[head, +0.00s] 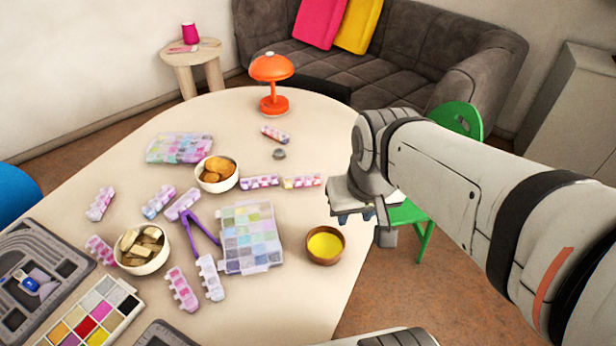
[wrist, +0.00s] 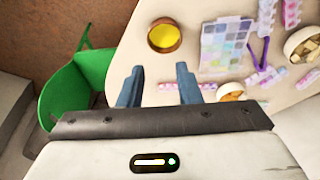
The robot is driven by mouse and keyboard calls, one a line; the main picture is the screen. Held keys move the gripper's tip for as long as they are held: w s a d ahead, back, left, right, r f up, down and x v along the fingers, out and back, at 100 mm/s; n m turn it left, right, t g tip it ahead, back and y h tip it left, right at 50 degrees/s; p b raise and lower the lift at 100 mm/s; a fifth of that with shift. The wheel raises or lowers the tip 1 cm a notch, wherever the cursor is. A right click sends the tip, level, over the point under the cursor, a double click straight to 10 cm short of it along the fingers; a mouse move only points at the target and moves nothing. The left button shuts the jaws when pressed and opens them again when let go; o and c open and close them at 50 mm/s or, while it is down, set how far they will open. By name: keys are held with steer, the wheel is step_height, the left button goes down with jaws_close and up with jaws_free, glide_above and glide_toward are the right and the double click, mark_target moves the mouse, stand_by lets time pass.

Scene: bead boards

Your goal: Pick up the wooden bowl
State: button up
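The wooden bowl (head: 326,259) is small, round and brown with yellow inside. It stands upright on the table (head: 300,310) near its right edge in the head view. In the wrist view the bowl (wrist: 155,47) lies beyond my fingertips, at upper middle. My gripper (wrist: 158,72) has its two blue fingers spread apart with nothing between them. In the head view my gripper (head: 362,218) hangs at the table's right edge, above and to the right of the bowl, apart from it.
A clear bead box (head: 250,238) and purple tweezers (head: 200,228) lie left of the bowl. Two white bowls with food (head: 143,248) (head: 217,174), several bead strips and an orange lamp (head: 271,82) are on the table. A green chair (head: 458,120) stands right of it.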

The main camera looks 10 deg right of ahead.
steer(key=w+a+f+g+b, duration=0.1)
steer(key=w+a+f+g, duration=0.15)
steer(key=w+f, duration=0.6)
steer(key=n, duration=0.2)
glide_above(325, 247)
steer(key=s+a, duration=0.2)
steer(key=a, duration=0.4)
step_height(325, 247, down, 14)
steer(key=shift+d+f+g+b, duration=0.15)
steer(key=shift+f+g+b, duration=0.15)
steer(key=shift+f, duration=1.35)
steer(key=shift+w+d+f+p, duration=0.1)
steer(key=shift+w+f+p, duration=0.05)
steer(key=shift+f, duration=1.2)
steer(key=shift+w+d+f+p, duration=0.1)
steer(key=shift+w+f+p, duration=0.05)
steer(key=shift+f, duration=1.2)
steer(key=shift+c, duration=0.3)
jaws_close()
